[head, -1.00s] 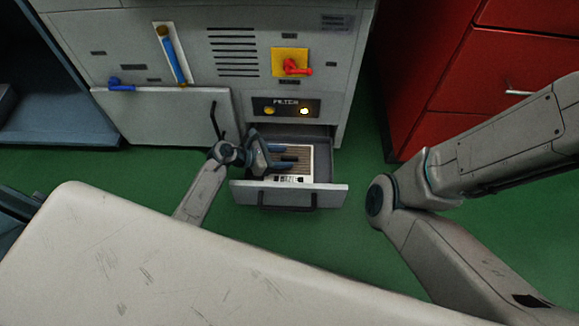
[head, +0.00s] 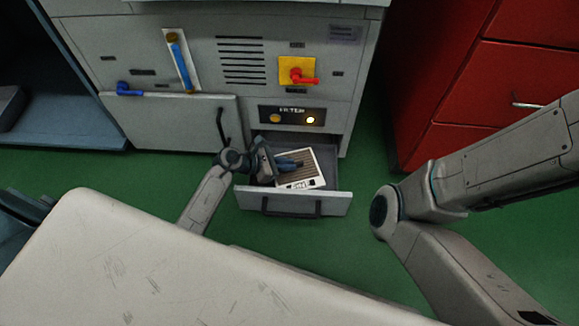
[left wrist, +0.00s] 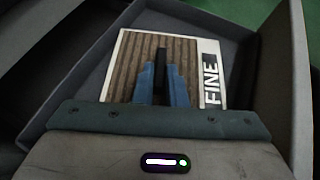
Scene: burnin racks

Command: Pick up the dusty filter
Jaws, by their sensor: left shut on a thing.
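The filter, with brown pleats and a white frame marked FINE, is in the open drawer (head: 336,203) in the head view (head: 313,174). It sits turned at an angle to the drawer walls. The left wrist view shows the filter (left wrist: 130,60) close up, its FINE label at the right. My left gripper (head: 293,163) reaches into the drawer from the left. In the left wrist view its blue fingers (left wrist: 162,75) are shut on a dark grip in the middle of the filter. Whether the filter is clear of the drawer floor cannot be told. My right gripper is out of view.
Red cabinets (head: 470,90) stand at the right. A scratched pale surface (head: 160,260) fills the foreground. Green floor is free around the drawer.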

